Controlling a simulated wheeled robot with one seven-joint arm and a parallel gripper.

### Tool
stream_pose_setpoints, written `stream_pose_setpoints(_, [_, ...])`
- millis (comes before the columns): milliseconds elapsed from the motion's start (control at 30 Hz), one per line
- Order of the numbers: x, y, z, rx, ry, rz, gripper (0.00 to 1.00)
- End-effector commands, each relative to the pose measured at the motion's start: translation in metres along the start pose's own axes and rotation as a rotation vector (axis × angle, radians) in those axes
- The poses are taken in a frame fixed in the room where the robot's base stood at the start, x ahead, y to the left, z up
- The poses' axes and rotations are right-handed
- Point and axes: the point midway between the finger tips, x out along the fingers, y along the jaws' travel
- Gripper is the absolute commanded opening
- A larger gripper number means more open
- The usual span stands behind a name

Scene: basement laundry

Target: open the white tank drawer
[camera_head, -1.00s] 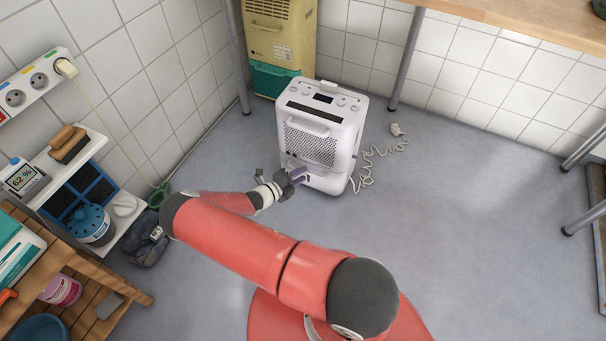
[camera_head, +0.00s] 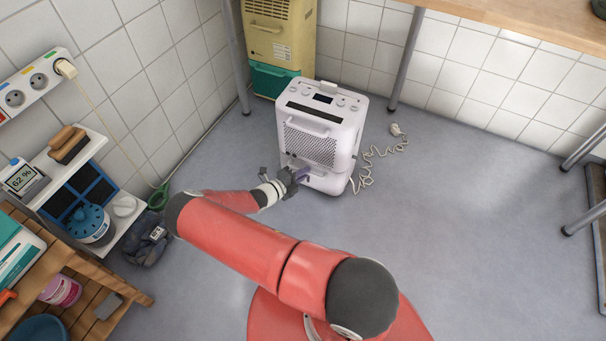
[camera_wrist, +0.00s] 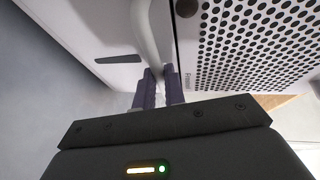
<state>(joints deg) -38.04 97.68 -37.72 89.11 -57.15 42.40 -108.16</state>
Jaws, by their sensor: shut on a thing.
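The white tank drawer (camera_head: 325,183) is the lower front part of a white dehumidifier (camera_head: 322,110) standing on the floor. In the wrist view its pale face (camera_wrist: 90,40) shows on the left, with a dark slot in it. A white bar handle (camera_wrist: 143,30) runs down between my purple fingertips. My gripper (camera_head: 301,174) is at the left of the drawer front, and in the wrist view (camera_wrist: 160,88) it is shut on the handle. I cannot tell whether the drawer stands out from the body. My fingers hide part of the handle.
A yellow and green unit (camera_head: 277,45) stands behind the dehumidifier. A coiled white cord (camera_head: 368,165) lies on the floor at its right.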

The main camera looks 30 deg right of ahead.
Motion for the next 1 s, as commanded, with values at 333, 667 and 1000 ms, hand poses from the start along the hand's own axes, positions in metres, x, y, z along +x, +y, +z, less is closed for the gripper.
stream_pose_setpoints(333, [-0.068,0.015,-0.027,-0.002,0.0,0.004,0.0])
stream_pose_setpoints(667, [-0.125,0.03,-0.052,-0.001,0.001,0.002,0.0])
stream_pose_setpoints(1000, [-0.127,0.03,-0.054,-0.002,0.002,0.0,0.0])
